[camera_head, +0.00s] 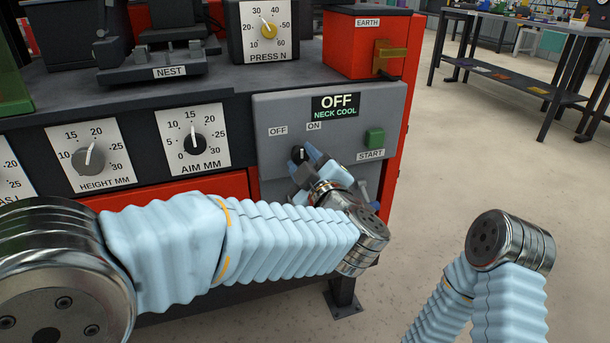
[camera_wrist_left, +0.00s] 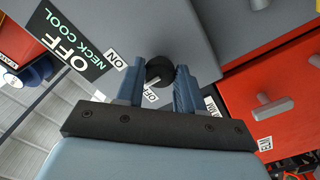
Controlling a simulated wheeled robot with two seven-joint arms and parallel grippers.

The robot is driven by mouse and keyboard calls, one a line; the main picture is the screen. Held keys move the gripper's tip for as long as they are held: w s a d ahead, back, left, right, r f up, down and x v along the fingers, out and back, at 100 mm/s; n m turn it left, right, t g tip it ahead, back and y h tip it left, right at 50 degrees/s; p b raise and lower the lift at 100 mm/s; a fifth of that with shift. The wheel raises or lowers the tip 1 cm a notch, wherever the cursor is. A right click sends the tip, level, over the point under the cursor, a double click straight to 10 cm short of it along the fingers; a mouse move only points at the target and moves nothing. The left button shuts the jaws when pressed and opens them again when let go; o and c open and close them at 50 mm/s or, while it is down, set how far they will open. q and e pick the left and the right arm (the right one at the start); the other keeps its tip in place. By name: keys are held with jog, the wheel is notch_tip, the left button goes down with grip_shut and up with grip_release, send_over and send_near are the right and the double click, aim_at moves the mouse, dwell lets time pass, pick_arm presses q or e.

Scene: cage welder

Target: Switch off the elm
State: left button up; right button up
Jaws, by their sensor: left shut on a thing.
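A grey panel (camera_head: 272,110) on the front of the machine carries a display (camera_head: 336,107) that reads "OFF" and "NECK COOL". Below the display is a black rotary knob (camera_head: 298,153) between OFF and ON labels. My left gripper (camera_head: 305,158) is shut on this knob. In the left wrist view, the knob (camera_wrist_left: 160,69) sits between the two blue fingers of the left gripper (camera_wrist_left: 159,82), and its white pointer is turned toward the OFF label (camera_wrist_left: 150,95). Nothing in view is labelled "elm". My right gripper is out of view; only part of its arm shows.
A green START button (camera_head: 375,138) is right of the knob. The HEIGHT MM dial (camera_head: 88,158) and AIM MM dial (camera_head: 194,142) are to the left. The PRESS N dial (camera_head: 268,30) and red EARTH box (camera_head: 350,50) stand above. Open floor lies to the right.

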pick_arm(q)
jog(key=shift+n+b, duration=2.85)
jog(key=shift+n, duration=0.15)
jog(key=o, duration=1)
jog(key=shift+o, duration=0.2)
jog(key=shift+s+d, duration=0.1)
jog(key=shift+s, duration=0.05)
jog(key=v, duration=1.3)
jog(key=shift+s, duration=0.25)
jog(key=shift+d, duration=0.1)
